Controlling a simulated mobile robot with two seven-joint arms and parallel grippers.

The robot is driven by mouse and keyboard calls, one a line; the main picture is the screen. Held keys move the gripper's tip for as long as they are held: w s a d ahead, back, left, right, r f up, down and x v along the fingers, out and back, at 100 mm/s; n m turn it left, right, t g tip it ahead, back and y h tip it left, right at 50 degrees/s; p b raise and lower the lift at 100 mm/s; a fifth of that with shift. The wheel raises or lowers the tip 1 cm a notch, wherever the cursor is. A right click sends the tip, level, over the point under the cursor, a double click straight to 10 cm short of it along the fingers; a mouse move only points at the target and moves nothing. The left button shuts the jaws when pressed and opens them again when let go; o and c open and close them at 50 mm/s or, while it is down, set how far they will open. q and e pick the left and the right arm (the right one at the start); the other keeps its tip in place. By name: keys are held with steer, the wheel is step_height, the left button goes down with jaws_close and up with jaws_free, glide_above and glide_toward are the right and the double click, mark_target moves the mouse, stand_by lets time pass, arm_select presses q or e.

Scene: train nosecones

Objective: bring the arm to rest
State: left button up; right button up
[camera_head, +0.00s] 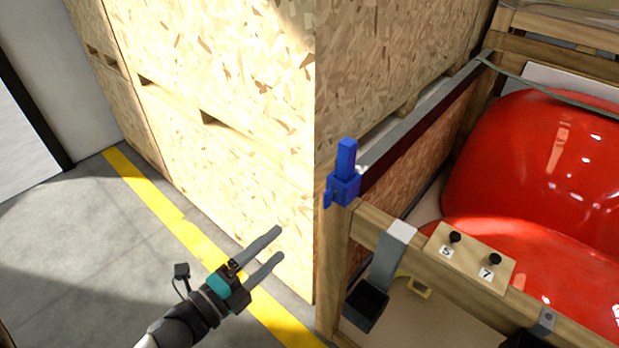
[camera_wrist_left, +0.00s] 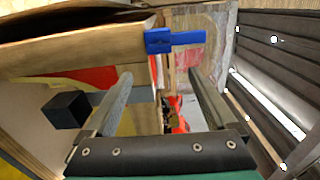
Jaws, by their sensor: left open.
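My left gripper (camera_head: 271,250) is in the lower middle of the head view, its two grey fingers apart with nothing between them. It hangs in the air in front of the wooden crates, left of the wooden frame's corner post. In the left wrist view, its fingers (camera_wrist_left: 162,100) also show spread apart and empty. My right gripper is in neither view.
A wooden frame (camera_head: 376,218) holds a glossy red nosecone (camera_head: 545,175). A blue clamp (camera_head: 344,186) sits on its corner; it also shows in the left wrist view (camera_wrist_left: 175,41). A black bin (camera_head: 366,305) hangs below. Tall chipboard crates (camera_head: 225,110) stand behind; floor is free at left.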

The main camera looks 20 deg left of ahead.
arm_select(q)
steer(key=s+a+f+n+g+y, duration=0.1)
steer(key=s+f+n+g+y, duration=0.2)
steer(key=f, duration=0.6)
steer(key=s+a+f+n+g+y, duration=0.1)
steer(key=s+f+n+g, duration=0.1)
steer(key=f+n, duration=0.5)
steer(key=s+f+n+g+y, duration=0.2)
steer(key=s+f, duration=0.1)
steer(key=f, duration=0.8)
steer(key=s+d+f+n+g, duration=0.1)
steer(key=s+f+n+g, duration=0.3)
steer(key=s+f, duration=0.3)
steer(key=s+d+f+n+g, duration=0.2)
steer(key=s+f+g, duration=0.3)
steer(key=s, duration=1)
step_height(320, 180, down, 3)
steer(key=shift+s+d+r+n, duration=0.1)
steer(key=shift+s+d+n, duration=0.1)
steer(key=shift+n, duration=0.7)
